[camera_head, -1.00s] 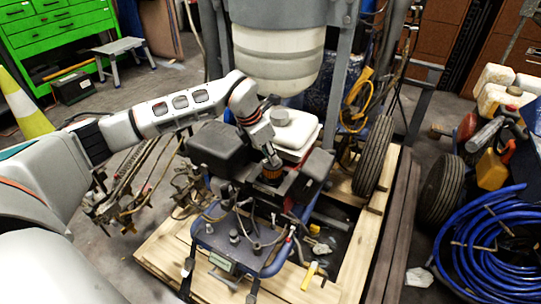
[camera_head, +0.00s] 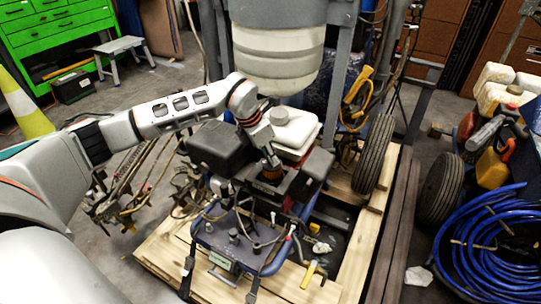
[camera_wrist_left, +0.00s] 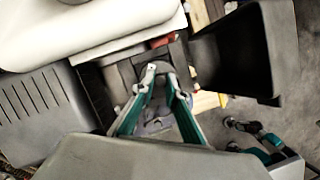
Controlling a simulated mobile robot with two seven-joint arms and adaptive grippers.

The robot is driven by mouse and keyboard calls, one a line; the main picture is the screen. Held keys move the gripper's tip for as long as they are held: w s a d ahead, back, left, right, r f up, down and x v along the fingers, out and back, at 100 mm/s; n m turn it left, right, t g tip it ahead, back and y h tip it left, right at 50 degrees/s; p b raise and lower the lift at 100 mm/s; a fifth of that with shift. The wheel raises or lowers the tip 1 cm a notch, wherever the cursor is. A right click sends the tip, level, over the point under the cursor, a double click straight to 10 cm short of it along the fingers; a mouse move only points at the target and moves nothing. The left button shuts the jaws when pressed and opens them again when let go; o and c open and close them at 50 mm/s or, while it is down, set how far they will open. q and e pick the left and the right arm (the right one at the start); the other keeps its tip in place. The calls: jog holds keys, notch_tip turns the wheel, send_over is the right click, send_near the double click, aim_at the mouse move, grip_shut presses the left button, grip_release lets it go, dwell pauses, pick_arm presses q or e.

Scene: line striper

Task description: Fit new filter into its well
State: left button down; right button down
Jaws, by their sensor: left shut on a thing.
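My left gripper (camera_head: 268,157) reaches down over the middle of the line striper (camera_head: 238,235), between two black boxes. Just below its fingertips shows a small orange-brown part, which I take to be the new filter (camera_head: 271,173). It is upright, at a dark opening in the striper. The fingers hide much of it, and I cannot tell how deep it sits in the well. In the left wrist view, the fingers (camera_wrist_left: 163,72) close in towards each other over a dark grey recess; what they hold is hard to make out. The well's rim is largely hidden.
A white tank (camera_head: 292,130) stands right behind the gripper, with the black boxes (camera_head: 218,147) (camera_head: 318,164) at its sides. A big hanging container (camera_head: 280,55) is farther back. Thin hoses cross the striper's front. Blue hose coils (camera_head: 490,235) lie at the right.

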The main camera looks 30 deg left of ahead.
jog(key=shift+s, duration=0.15)
pick_arm(q)
jog(key=shift+f, duration=0.25)
pick_arm(e)
jog(key=shift+s+f, duration=0.2)
pick_arm(q)
jog(key=shift+f, duration=0.2)
pick_arm(e)
jog(key=shift+w, duration=0.1)
jog(key=shift+w+r, duration=0.2)
jog(key=shift+w, duration=0.1)
pick_arm(q)
jog(key=shift+f, duration=0.15)
pick_arm(e)
jog(key=shift+s+f, duration=0.1)
jog(key=shift+s, duration=0.05)
pick_arm(q)
jog(key=shift+f, duration=0.3)
pick_arm(e)
jog(key=shift+s+f, duration=0.2)
jog(key=shift+s, duration=0.1)
pick_arm(q)
jog(key=shift+f, duration=0.2)
